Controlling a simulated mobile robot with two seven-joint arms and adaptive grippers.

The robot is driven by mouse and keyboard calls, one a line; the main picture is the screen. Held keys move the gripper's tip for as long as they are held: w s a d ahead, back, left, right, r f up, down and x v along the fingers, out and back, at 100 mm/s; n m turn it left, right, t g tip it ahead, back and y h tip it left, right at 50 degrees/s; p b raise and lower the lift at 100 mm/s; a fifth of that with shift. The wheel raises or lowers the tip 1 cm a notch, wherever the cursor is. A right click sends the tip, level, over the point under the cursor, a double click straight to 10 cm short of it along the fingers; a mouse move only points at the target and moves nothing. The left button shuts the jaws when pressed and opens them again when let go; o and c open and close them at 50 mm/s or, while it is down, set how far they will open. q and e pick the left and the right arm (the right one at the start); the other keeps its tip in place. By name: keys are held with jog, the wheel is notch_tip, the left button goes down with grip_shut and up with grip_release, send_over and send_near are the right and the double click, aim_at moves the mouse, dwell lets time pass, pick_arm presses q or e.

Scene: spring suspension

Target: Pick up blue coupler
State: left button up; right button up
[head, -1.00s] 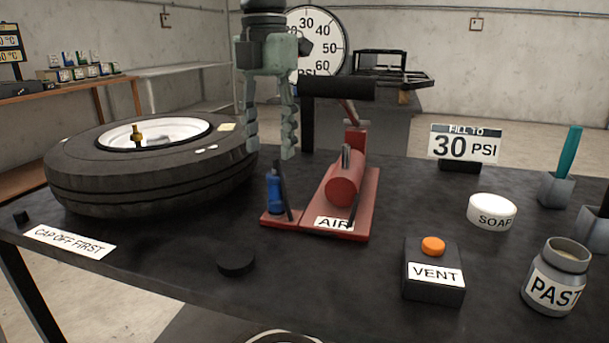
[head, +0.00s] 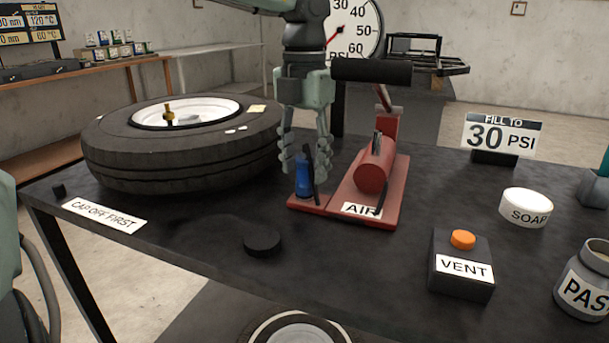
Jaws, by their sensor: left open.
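The blue coupler (head: 303,175) stands upright on the left end of the red base of the air pump (head: 374,177), beside a thin dark upright post. My left gripper (head: 304,172) points straight down over the coupler. Its fingers are open and come down around the coupler's upper part in this view; whether they touch it I cannot tell. My right gripper is not in view.
A tyre (head: 182,156) with a brass valve (head: 168,114) lies left of the coupler. A black puck (head: 262,244) sits in front. The vent box (head: 461,276), soap tub (head: 525,207) and paste jar (head: 587,283) stand on the right. The front-middle table is mostly clear.

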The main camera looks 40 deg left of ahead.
pick_arm(q)
jog(key=c, duration=0.6)
grip_shut()
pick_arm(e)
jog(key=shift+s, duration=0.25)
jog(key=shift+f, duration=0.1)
pick_arm(q)
jog(key=shift+r, duration=0.5)
jog(key=r, duration=0.3)
jog(key=shift+s+a+r, duration=0.1)
jog(key=shift+s+r, duration=0.1)
jog(key=shift+r, duration=0.1)
jog(key=s+a+r+p, duration=0.2)
jog(key=s+a+r, duration=0.3)
jog(key=s+r, duration=0.4)
jog(key=shift+s+a+r, duration=0.2)
jog(key=shift+s+a, duration=0.1)
jog(key=shift+a, duration=0.05)
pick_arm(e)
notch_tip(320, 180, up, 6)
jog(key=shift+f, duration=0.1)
